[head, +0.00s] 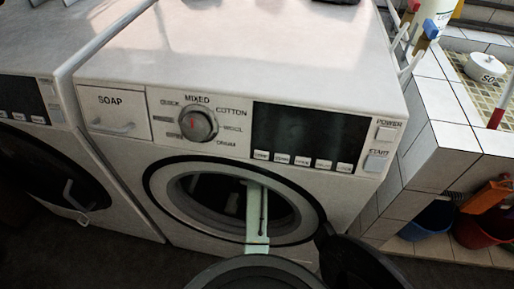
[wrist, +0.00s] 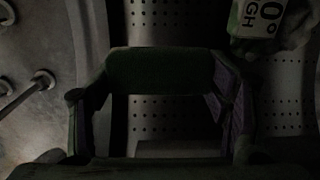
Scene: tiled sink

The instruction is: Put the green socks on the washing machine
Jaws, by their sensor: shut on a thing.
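The washing machine (head: 335,195) stands in the middle of the head view with its round door opening (head: 185,205) uncovered. In the dark wrist view my gripper (wrist: 160,75) is inside a metal drum with rows of small holes (wrist: 165,20). In the head view the fingers and the socks are hidden inside the drum.
The machine's white top (head: 260,45) is mostly clear. Another washing machine (head: 30,150) stands at the left. The open door (head: 255,275) is low in front. A tiled sink counter (head: 430,105) is at the right. A pale thing with printed lettering (wrist: 268,22) is beside the right finger.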

